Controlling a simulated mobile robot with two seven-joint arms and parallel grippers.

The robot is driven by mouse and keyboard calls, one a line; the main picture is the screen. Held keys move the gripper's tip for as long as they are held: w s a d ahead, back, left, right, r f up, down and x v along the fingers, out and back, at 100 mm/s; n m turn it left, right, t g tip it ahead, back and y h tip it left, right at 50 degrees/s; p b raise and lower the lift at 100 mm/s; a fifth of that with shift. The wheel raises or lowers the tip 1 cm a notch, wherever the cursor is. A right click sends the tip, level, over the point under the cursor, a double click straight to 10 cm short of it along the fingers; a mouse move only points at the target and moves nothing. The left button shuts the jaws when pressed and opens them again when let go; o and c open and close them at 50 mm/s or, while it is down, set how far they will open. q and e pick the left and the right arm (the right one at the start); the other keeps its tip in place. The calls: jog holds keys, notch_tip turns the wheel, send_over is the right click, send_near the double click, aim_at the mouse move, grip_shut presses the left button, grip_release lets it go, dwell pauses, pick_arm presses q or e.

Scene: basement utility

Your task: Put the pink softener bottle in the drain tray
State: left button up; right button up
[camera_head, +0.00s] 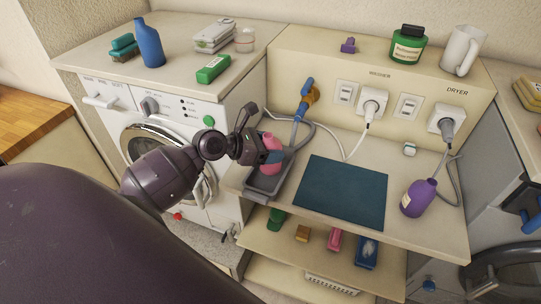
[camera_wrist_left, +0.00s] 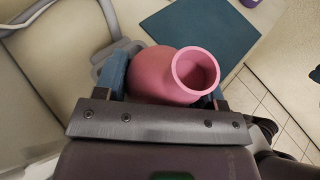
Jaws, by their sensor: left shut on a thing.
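The pink softener bottle (camera_head: 271,141) is between the fingers of my left gripper (camera_head: 268,157). In the left wrist view the bottle (camera_wrist_left: 155,75) has its round open mouth toward the camera, and the blue fingers of the gripper (camera_wrist_left: 163,88) are shut on its sides. The grey drain tray (camera_head: 262,189) lies at the left end of the worktop. The bottle is over the tray's area in the head view; its lower part is hidden, so I cannot tell whether it touches the tray floor. My right gripper is not in view.
A dark teal mat (camera_head: 342,192) lies right of the tray, with a purple bottle (camera_head: 419,198) beyond it. A grey hose with a blue and orange fitting (camera_head: 309,95) runs behind the tray. The washer (camera_head: 160,125) stands left. The shelf below holds several small items.

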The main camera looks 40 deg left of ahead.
pick_arm(q)
notch_tip(320, 180, down, 3)
jog(key=shift+r+b, duration=0.15)
jog(key=shift+b, duration=0.15)
jog(key=o, duration=1)
jog(key=shift+s+a+r, duration=0.1)
jog(key=shift+s+a, duration=0.1)
jog(key=shift+s, duration=0.05)
jog(key=v, duration=1.1)
jog(key=shift+p, duration=0.4)
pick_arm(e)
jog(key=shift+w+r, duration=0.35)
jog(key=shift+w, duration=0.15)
